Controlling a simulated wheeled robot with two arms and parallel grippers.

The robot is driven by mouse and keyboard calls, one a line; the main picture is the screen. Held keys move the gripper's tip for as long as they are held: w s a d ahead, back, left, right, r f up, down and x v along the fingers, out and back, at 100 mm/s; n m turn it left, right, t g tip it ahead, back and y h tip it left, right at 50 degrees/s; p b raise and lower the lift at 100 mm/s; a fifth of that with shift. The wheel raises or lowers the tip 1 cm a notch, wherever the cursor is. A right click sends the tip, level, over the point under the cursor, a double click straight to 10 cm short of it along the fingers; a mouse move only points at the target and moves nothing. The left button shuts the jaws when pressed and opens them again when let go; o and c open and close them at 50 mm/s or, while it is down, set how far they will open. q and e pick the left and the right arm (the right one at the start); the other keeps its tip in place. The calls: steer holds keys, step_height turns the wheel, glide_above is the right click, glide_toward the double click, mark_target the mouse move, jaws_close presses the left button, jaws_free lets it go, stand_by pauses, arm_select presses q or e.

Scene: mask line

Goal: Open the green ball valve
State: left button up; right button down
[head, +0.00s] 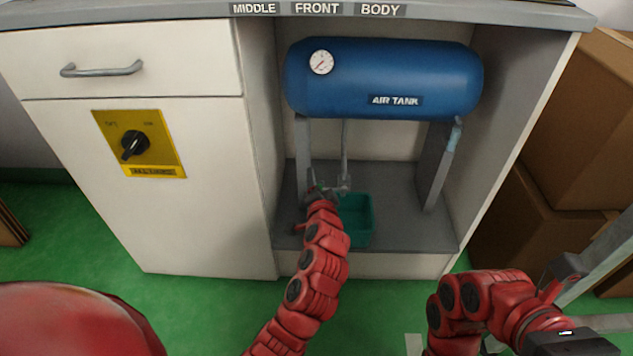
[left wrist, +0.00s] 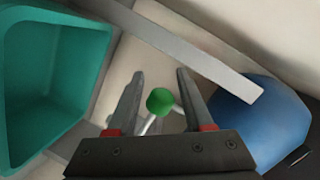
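The valve's green ball knob (left wrist: 159,101) sits on a thin metal stem in the left wrist view. My left gripper (left wrist: 155,78) is open, with one finger on each side of the knob and a visible gap to both. In the head view my left gripper (head: 327,188) is inside the cabinet opening, below the blue air tank (head: 385,80), by the lower end of a thin pipe (head: 345,145). The knob cannot be made out there. My right gripper (head: 608,290) is at the lower right, its fingers apart and empty.
A teal bin (head: 362,215) stands on the cabinet floor just right of my left gripper; it also shows in the left wrist view (left wrist: 100,60). Grey tank legs (head: 435,165) stand nearby. Cardboard boxes (head: 585,120) are stacked on the right. A yellow switch panel (head: 140,145) is on the left.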

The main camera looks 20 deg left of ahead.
arm_select(q)
jaws_close()
stand_by(1.2)
